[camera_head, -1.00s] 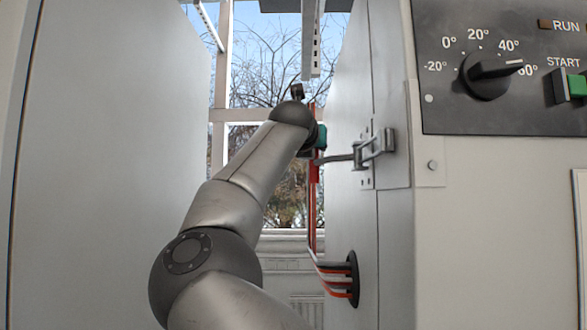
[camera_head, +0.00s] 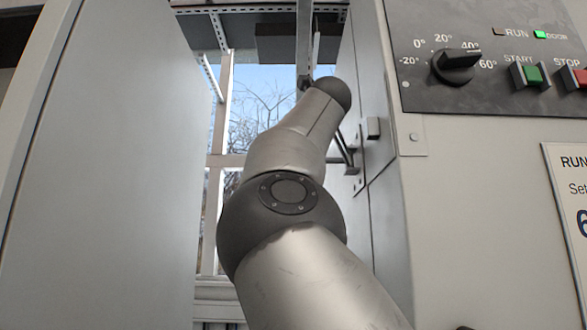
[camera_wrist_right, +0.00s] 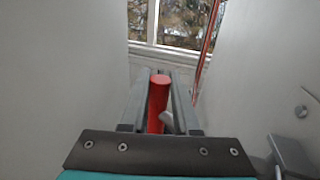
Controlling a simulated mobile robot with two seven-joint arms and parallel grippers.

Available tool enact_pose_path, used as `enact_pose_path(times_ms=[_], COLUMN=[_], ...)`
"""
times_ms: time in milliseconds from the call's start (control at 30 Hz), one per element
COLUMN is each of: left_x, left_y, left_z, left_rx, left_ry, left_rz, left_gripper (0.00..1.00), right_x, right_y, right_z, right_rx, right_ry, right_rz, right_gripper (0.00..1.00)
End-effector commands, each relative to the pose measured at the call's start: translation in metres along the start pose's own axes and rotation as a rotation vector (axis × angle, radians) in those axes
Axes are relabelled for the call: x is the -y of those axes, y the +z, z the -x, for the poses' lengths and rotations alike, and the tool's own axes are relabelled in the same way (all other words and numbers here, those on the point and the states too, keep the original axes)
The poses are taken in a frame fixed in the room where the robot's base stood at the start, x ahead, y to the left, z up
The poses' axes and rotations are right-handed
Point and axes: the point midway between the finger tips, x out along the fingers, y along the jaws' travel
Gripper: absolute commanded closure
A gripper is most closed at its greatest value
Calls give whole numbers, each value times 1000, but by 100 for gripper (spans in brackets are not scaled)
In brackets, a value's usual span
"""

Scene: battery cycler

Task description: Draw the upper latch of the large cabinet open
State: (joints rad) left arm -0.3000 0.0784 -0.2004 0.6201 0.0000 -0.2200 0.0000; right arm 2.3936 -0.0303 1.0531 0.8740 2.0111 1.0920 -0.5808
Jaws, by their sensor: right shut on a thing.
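The large cabinet (camera_head: 440,205) stands on the right, its side wall facing a narrow gap. The upper latch's metal bars (camera_head: 346,150) stick out from that wall, partly hidden behind my right arm. A small catch block (camera_head: 373,128) sits beside them, apart from the bars. In the right wrist view my right gripper (camera_wrist_right: 159,82) is shut around the red latch handle (camera_wrist_right: 158,100), with a grey lever piece (camera_wrist_right: 167,121) at its lower right. My arm hides the right gripper in the head view. My left gripper is out of view.
A large pale panel (camera_head: 115,170) bounds the gap on the left. A window (camera_head: 255,110) is behind. A grey block (camera_wrist_right: 290,157) is close on the right in the wrist view.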

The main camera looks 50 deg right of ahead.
Motion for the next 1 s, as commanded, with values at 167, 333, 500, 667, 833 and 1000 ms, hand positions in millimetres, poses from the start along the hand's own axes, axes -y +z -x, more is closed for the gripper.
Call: enact_pose_path(times_ms=[167, 333, 500, 667, 833, 1000], left_x=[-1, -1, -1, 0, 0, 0], left_y=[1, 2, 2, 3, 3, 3], left_z=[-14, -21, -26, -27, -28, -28], left_rx=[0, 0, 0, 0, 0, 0], left_ry=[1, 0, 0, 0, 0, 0], left_rz=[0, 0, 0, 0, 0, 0], left_gripper=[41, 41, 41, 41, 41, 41], right_x=[-8, -15, -17, -18, -19, -19], right_y=[0, 0, 0, 0, 1, 1], right_z=[18, 29, 36, 40, 42, 42], right_rx=[3, 1, 0, 0, -1, -1], right_ry=[43, 135, 129, 128, 127, 127], right_rz=[-3, 1, 1, 2, 2, 2], right_gripper=[100, 100, 100, 100, 100, 100])
